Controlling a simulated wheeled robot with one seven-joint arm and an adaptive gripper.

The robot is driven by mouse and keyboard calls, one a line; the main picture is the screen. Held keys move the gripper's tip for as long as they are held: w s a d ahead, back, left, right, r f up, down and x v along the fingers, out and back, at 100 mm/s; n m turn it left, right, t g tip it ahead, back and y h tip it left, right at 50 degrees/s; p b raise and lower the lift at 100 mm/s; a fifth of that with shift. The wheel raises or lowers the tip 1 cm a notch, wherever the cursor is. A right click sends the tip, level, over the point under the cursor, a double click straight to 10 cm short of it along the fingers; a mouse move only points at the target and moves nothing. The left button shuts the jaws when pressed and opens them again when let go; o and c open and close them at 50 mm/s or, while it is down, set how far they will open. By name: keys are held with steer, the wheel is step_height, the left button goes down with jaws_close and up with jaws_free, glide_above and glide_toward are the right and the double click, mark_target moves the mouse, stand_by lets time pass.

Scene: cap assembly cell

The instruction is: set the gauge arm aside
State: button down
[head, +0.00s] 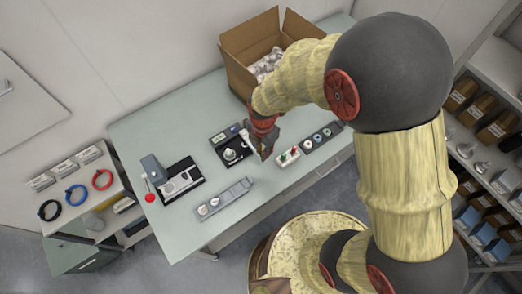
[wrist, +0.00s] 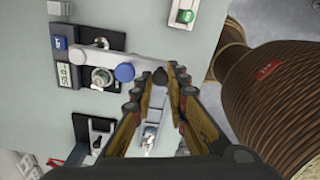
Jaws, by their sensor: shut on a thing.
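The gauge arm (wrist: 95,57) is a pale grey bar with a blue knob, lying across the black gauge station (wrist: 78,80) in the wrist view. A dark tip at its free end sits between my fingertips. My gripper (wrist: 165,77) is shut on that end. In the head view, the gauge arm (head: 246,139) shows as a light strip beside my gripper (head: 264,152), above the right side of the gauge station (head: 223,141). A silver and green part stands on the station below the bar. My fingers partly hide the tip.
A grey tray (head: 232,192) with silver caps lies in front. A press (head: 181,179) with a red-ball lever stands left. A button tray (head: 288,157) and a ring tray (head: 322,138) lie right. An open carton (head: 240,80) stands behind. Bare table lies between the press and station.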

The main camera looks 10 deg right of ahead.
steer(key=c, duration=2)
jaws_free()
steer(key=shift+d, duration=0.1)
step_height(320, 180, up, 12)
